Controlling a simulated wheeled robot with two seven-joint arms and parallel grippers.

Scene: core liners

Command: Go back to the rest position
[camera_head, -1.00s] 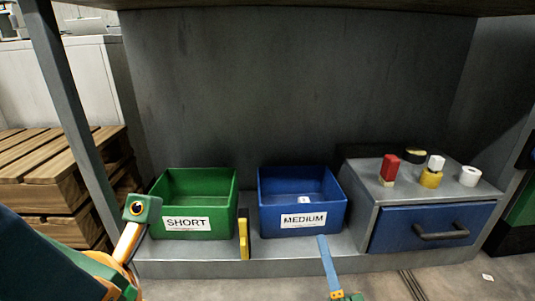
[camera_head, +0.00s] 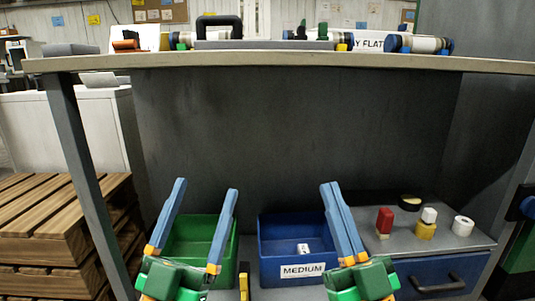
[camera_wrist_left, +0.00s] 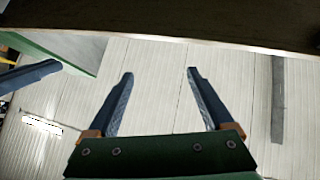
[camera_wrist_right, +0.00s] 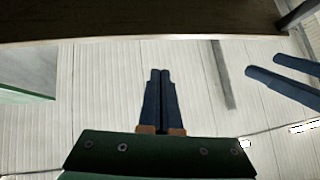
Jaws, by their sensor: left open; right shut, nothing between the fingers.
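My left gripper (camera_head: 206,186) points upward in the head view, in front of the green bin (camera_head: 190,238). Its two blue fingers are spread apart with nothing between them, as the left wrist view (camera_wrist_left: 160,72) also shows. My right gripper (camera_head: 330,184) points upward in front of the right part of the blue bin (camera_head: 275,253). Its fingers are pressed together and empty, as in the right wrist view (camera_wrist_right: 160,72). The blue bin's label reads MEDIUM, and a small white item (camera_head: 303,248) lies inside it. The green bin's label is hidden behind my left gripper.
A table top (camera_head: 290,62) with several cylindrical parts spans above the bins. A grey cabinet (camera_head: 440,240) with a blue drawer stands at the right, holding a red block (camera_head: 384,220), a yellow piece (camera_head: 425,230) and a white roll (camera_head: 463,226). Wooden pallets (camera_head: 60,225) stand at the left.

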